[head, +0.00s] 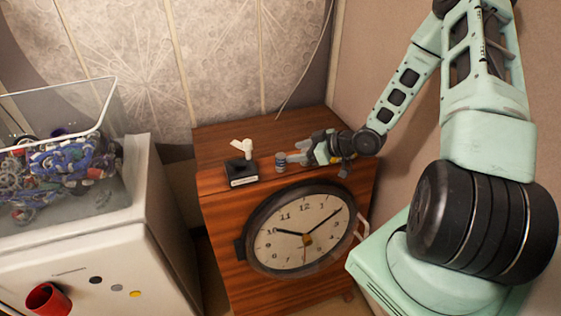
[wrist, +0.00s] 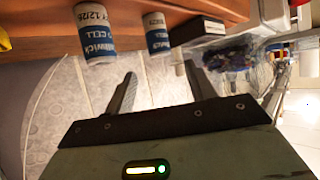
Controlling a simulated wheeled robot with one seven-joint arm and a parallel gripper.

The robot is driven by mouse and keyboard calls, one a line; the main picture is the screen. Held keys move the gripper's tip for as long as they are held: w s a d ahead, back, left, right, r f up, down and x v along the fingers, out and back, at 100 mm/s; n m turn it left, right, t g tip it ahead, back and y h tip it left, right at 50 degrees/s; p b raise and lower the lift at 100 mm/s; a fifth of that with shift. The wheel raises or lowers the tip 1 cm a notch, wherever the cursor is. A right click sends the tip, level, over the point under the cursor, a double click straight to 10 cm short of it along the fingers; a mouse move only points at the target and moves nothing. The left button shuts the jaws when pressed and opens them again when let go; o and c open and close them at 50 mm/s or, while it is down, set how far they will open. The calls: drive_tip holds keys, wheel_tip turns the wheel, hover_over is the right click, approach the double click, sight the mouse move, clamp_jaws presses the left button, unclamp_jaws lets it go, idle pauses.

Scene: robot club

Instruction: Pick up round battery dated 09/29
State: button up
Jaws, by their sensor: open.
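Two round batteries with white and blue labels stand on the wooden cabinet in the wrist view: a nearer-looking battery (wrist: 95,33) at left and another battery (wrist: 157,33) at centre. The left one's date seems to read 12/26; the centre one's print is too small to read surely. One battery (head: 281,162) shows in the head view beside my gripper (head: 294,157); the other is not clear there. In the wrist view my gripper (wrist: 160,70) is open and empty, its fingers pointing toward the centre battery, apart from it.
A black box with a white item on it (head: 243,171) stands left of the battery on the cabinet top (head: 215,145). A clock (head: 300,230) hangs on the cabinet front. A clear bin (head: 105,197) of colourful pieces sits on a white cabinet at left.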

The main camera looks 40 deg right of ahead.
sight(282, 155)
drive_tip(key=shift+p+x, duration=1.05)
drive_tip(key=shift+x, duration=2.6)
drive_tip(key=shift+s+f, duration=0.1)
drive_tip(key=shift+s, duration=0.05)
drive_tip(key=c, duration=1.1)
